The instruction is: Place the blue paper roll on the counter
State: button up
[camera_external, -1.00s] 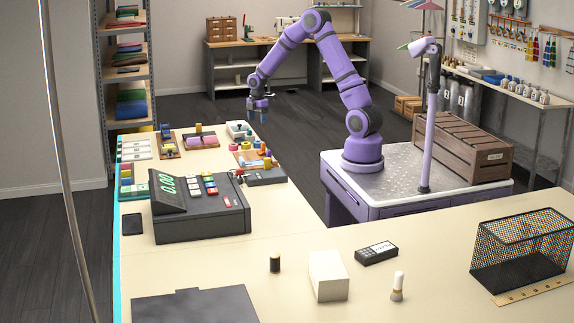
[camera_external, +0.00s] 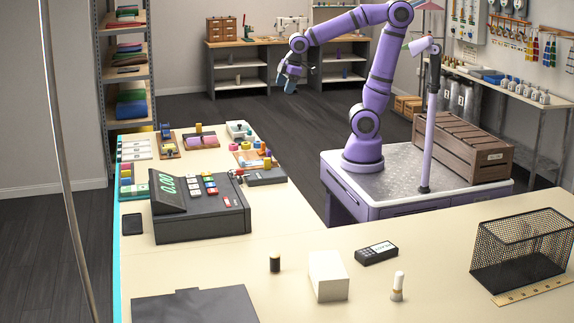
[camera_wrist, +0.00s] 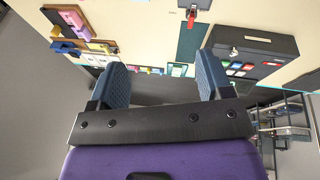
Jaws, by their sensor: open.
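A small blue piece (camera_external: 165,130) stands on a wooden board at the counter's far left end. It looks like the blue paper roll, but it is too small to be sure. Blue pieces (camera_wrist: 65,47) also show on a board at upper left in the wrist view. The counter (camera_external: 270,240) is cream and runs from there to the front. My gripper (camera_external: 289,85) is raised beyond the counter's far end, over the dark floor and to the right of the small boards. In the wrist view its two blue fingers (camera_wrist: 160,85) are apart, with nothing between them.
A black cash register (camera_external: 200,208) stands on the left of the counter. Several boards with coloured pieces crowd the far end. A white block (camera_external: 328,277), a black device (camera_external: 377,253) and a wire basket (camera_external: 520,248) stand in front. The counter's middle has free room.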

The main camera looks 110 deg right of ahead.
jog(key=s+a+r+m+t+y, duration=0.1)
jog(key=s+a+m+t, duration=0.1)
jog(key=s+a, duration=0.7)
jog(key=shift+s+a+r+y, duration=0.15)
jog(key=shift+s+r+y, duration=0.15)
jog(key=shift+s, duration=0.9)
